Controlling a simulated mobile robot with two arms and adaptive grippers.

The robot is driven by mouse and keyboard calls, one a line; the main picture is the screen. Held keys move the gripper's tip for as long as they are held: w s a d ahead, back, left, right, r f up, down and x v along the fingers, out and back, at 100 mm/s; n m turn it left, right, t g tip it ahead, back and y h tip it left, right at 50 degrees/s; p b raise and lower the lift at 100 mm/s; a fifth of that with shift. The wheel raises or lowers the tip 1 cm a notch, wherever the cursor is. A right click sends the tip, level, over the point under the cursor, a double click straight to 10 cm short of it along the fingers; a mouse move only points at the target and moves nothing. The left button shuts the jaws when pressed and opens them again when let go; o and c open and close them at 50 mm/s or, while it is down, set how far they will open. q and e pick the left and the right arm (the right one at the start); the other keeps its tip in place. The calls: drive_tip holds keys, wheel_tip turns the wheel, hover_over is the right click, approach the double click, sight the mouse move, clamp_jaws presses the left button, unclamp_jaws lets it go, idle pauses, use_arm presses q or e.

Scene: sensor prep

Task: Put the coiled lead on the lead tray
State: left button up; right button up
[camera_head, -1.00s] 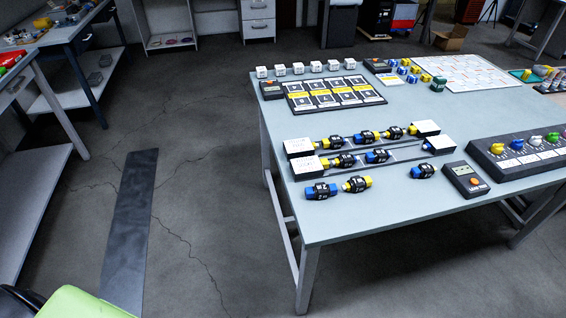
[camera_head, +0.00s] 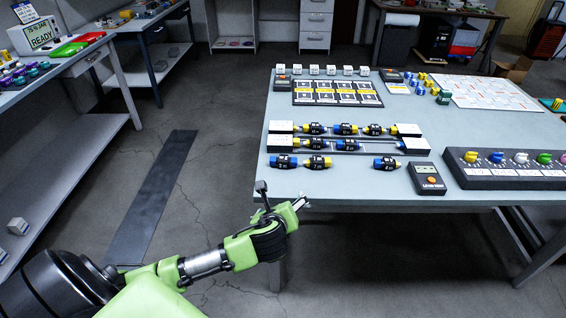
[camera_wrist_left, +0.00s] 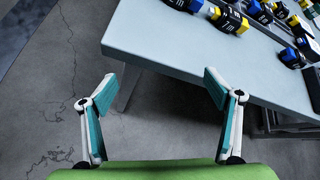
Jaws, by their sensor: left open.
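I cannot surely pick out a coiled lead or a tray marked for leads in these views. Small coloured flat items (camera_head: 235,43) lie on a low shelf at the back, too small to tell. My left gripper (camera_head: 301,203) is just off the front left edge of the main table. In the left wrist view its two fingers (camera_wrist_left: 158,95) are spread with nothing between them, over the floor and the table edge. My right gripper is not in view.
The main table (camera_head: 330,190) holds blue and yellow connectors (camera_head: 300,162), a handheld tester (camera_head: 427,178), a knob panel (camera_head: 515,166) and a black-and-yellow board (camera_head: 336,92). The left bench carries a READY screen (camera_head: 40,35). A dark floor strip (camera_head: 165,190) crosses the clear floor.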

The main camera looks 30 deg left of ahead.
sight(283, 162)
use_arm(q)
drive_tip(key=w+a+r+m, duration=0.1)
drive_tip(key=r, duration=0.1)
drive_tip(key=w+a+r+m+t+y, duration=0.1)
drive_tip(key=r+m, duration=0.1)
drive_tip(key=w+a+r+m, duration=0.1)
drive_tip(key=w+r+m, duration=0.1)
drive_tip(key=r, duration=0.1)
drive_tip(key=shift+a+t, duration=0.15)
drive_tip(key=shift+t, duration=0.25)
drive_tip(key=shift+y, duration=0.3)
drive_tip(key=x, duration=0.7)
drive_tip(key=shift+w+b, duration=0.2)
drive_tip(key=shift+b, duration=0.1)
drive_tip(key=shift+x, duration=3.1)
drive_tip(key=c, duration=1.3)
